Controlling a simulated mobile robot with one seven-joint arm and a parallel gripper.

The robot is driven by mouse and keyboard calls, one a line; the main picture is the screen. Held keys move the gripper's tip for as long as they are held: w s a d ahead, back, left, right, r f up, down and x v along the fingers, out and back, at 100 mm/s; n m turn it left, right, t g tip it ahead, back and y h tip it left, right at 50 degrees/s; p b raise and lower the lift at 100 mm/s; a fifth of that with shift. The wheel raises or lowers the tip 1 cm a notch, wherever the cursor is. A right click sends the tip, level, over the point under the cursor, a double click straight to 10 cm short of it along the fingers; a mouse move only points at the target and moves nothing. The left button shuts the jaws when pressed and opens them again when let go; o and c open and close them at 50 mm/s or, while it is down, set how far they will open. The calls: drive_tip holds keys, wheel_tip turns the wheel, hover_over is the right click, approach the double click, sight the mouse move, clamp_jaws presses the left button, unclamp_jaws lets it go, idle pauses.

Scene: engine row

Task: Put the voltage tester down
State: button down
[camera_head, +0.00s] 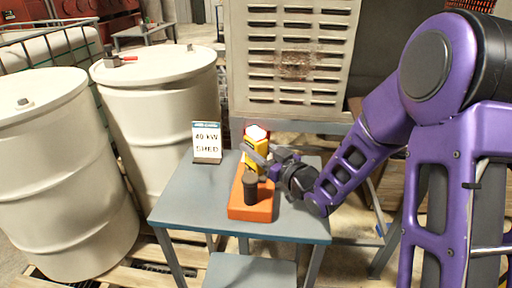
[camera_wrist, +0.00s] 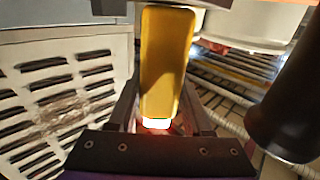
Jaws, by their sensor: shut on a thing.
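The voltage tester is a yellow block-shaped device (camera_head: 251,157) with a pale top and a red part beside it. My gripper (camera_head: 259,153) is shut on it above the orange tray (camera_head: 240,212) on the grey-blue table. In the wrist view the yellow tester (camera_wrist: 166,60) stands between the two fingers (camera_wrist: 163,105), with a bright white and red end near the palm. Whether its lower end touches the tray is hidden. A dark cylinder (camera_head: 250,188) stands upright on the orange tray, in front of the tester; it also shows at the right of the wrist view (camera_wrist: 291,110).
The table (camera_head: 185,205) is bare at left and front. A louvred metal cabinet (camera_head: 290,60) is behind.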

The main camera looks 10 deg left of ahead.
drive_tip(key=shift+f, duration=0.1)
drive_tip(key=shift+c, duration=1.6)
unclamp_jaws()
drive_tip(key=v, duration=1.2)
drive_tip(key=shift+p, duration=0.35)
